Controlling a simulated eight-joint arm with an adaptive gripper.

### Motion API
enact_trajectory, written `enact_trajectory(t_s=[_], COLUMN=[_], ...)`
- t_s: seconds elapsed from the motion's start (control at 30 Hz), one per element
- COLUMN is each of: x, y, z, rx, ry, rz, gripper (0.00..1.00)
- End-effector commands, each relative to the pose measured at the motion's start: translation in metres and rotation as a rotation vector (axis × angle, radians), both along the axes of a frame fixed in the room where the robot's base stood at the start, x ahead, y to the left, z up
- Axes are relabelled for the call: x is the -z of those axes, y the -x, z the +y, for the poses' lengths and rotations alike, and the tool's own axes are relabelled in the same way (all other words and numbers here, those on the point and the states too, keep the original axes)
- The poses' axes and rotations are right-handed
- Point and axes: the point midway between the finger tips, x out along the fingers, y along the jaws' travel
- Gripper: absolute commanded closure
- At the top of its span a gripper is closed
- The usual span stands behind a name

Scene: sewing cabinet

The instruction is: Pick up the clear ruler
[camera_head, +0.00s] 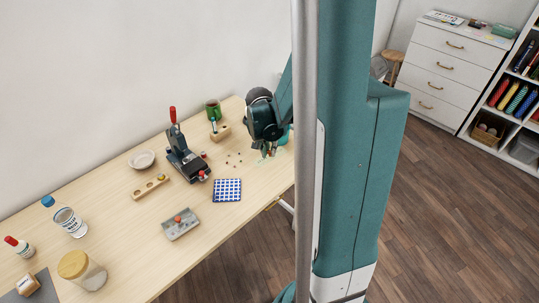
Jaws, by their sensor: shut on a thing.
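My gripper (269,151) is over the right end of the wooden table, pointing down, with its fingers close together. It is shut on a thin, pale, see-through strip (262,160), which looks like the clear ruler. Only a small bit of the strip shows at the fingertips. Its full length and its exact height over the table are too small to tell. The arm hides part of the table behind the gripper.
A grey box with a red knob (181,223) sits nearer the front edge. My column blocks the view rightward.

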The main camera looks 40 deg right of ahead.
Motion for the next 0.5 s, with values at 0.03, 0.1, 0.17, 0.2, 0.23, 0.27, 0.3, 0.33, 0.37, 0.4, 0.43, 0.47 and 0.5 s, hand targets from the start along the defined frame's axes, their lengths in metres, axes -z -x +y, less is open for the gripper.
enact_trajectory(t_s=[0.03, 0.1, 0.17, 0.2, 0.23, 0.27, 0.3, 0.33, 0.37, 0.4, 0.43, 0.47, 0.5], x=[-0.008, -0.016, -0.021, -0.024, -0.027, -0.028, -0.03, -0.031, -0.032, -0.033, -0.034, -0.034, -0.034], y=[0.0, 0.0, 0.0, 0.0, 0.0, 0.0, 0.0, 0.0, 0.0, 0.0, 0.0, 0.0, 0.0], z=[0.0, 0.0, 0.0, 0.0, 0.0, 0.0, 0.0, 0.0, 0.0, 0.0, 0.0, 0.0, 0.0], rx=[0.0, 0.0, 0.0, 0.0, 0.0, 0.0, 0.0, 0.0, 0.0, 0.0, 0.0, 0.0, 0.0], ry=[0.0, 0.0, 0.0, 0.0, 0.0, 0.0, 0.0, 0.0, 0.0, 0.0, 0.0, 0.0, 0.0], rz=[0.0, 0.0, 0.0, 0.0, 0.0, 0.0, 0.0, 0.0, 0.0, 0.0, 0.0, 0.0, 0.0], gripper=[0.99, 0.99, 0.99, 0.99, 0.99, 0.99, 0.99, 0.99, 0.99, 0.99, 0.99, 0.99, 0.99])
